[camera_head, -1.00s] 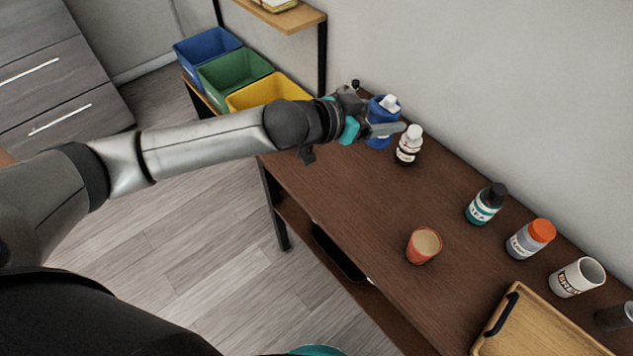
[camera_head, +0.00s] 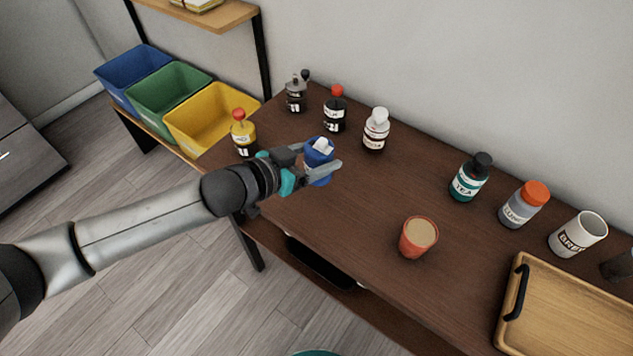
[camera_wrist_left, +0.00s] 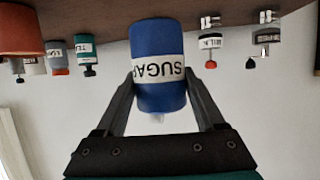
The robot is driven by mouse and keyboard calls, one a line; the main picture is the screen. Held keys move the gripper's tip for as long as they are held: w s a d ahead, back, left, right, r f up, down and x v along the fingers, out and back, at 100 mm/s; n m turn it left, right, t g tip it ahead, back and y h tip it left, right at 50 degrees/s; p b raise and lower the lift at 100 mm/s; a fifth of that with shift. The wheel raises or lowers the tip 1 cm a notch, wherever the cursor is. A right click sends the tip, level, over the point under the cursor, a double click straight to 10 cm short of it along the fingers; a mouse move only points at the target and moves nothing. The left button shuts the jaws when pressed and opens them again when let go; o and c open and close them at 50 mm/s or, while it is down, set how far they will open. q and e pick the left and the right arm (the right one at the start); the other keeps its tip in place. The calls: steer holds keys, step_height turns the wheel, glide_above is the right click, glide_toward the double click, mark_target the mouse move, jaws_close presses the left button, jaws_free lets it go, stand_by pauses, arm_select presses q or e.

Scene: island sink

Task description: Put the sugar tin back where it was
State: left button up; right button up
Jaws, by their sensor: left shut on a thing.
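The sugar tin (camera_head: 319,150) is blue with a white knob on its lid. In the left wrist view the tin (camera_wrist_left: 158,98) fills the middle, upside down in the picture, with a white SUGAR label. My left gripper (camera_head: 328,172) has its fingers on either side of the tin and is shut on it, over the left part of the brown table (camera_head: 330,225). The fingers partly cover the tin in the head view. Whether its base touches the table is not clear. My right gripper is not in view.
A yellow bottle (camera_head: 243,137) stands left. Rightward are a teal TEA jar (camera_head: 468,184), orange-lidded jar (camera_head: 522,208), mug (camera_head: 577,238), orange cup (camera_head: 416,243) and tray (camera_head: 560,310).

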arm_select(q)
steer(key=shift+f+b, duration=1)
steer(key=shift+f, duration=2.45)
steer(key=shift+f, duration=0.1)
steer(key=o, duration=1.5)
steer(key=shift+c, duration=0.2)
steer(key=shift+a+r, duration=0.15)
steer(key=shift+r, duration=0.05)
steer(key=p+v, duration=0.2)
steer(key=v, duration=0.9)
steer(key=shift+s+a, duration=0.25)
steer(key=shift+s, duration=0.05)
